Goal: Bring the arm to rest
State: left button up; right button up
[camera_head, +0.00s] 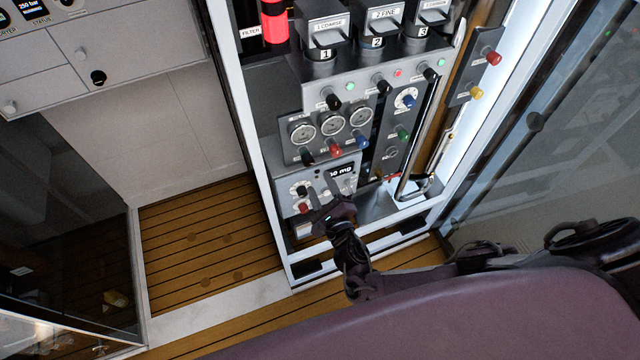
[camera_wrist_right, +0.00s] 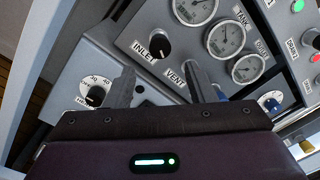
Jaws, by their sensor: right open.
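My right arm comes in from the lower right in the head view. Its dark gripper (camera_head: 337,208) is in front of the lower part of the fill panel (camera_head: 372,112), by the box with the small digital display (camera_head: 342,170). In the right wrist view the two fingers (camera_wrist_right: 160,88) stand apart with nothing held between them. The black INLET knob (camera_wrist_right: 153,47) and the VENT knob (camera_wrist_right: 174,76) show beyond them. Whether the fingertips touch the panel cannot be told. My left gripper is not in view.
Gauges (camera_head: 332,123) and coloured knobs cover the panel above the gripper. A white cabinet frame (camera_head: 240,110) edges it on the left. Grey drawers (camera_head: 120,60) stand at the upper left. Wooden floor (camera_head: 205,240) lies clear left of the cabinet. A glass door (camera_head: 560,150) is at right.

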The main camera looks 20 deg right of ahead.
dwell(0.3)
jog(key=s+d+f+m+g+h+b, duration=0.1)
jog(key=s+d+f+m+g+b, duration=0.2)
jog(key=f+m, duration=0.55)
jog(key=s+d+f+m+g+h+b, duration=0.1)
jog(key=s+f+m+g+b, duration=0.15)
jog(key=s+f+m, duration=0.6)
jog(key=d+f+m+g+h+b, duration=0.1)
jog(key=d+f+m+g+b, duration=0.3)
jog(key=f, duration=0.9)
jog(key=s+a+f+m+g+y+b, duration=0.1)
jog(key=s+f+m+g, duration=0.1)
jog(key=s+f+m, duration=0.4)
jog(key=s+a+f+m+g+b, duration=0.1)
jog(key=s+f+m+g+b, duration=0.1)
jog(key=s+f+m, duration=0.4)
jog(key=s+f+m+g+y+b, duration=0.1)
jog(key=s+f+m+g, duration=0.3)
jog(key=s+m, duration=0.6)
jog(key=s+f, duration=0.2)
jog(key=s, duration=0.5)
jog(key=shift+a+y+b, duration=0.3)
jog(key=shift+a+b, duration=0.1)
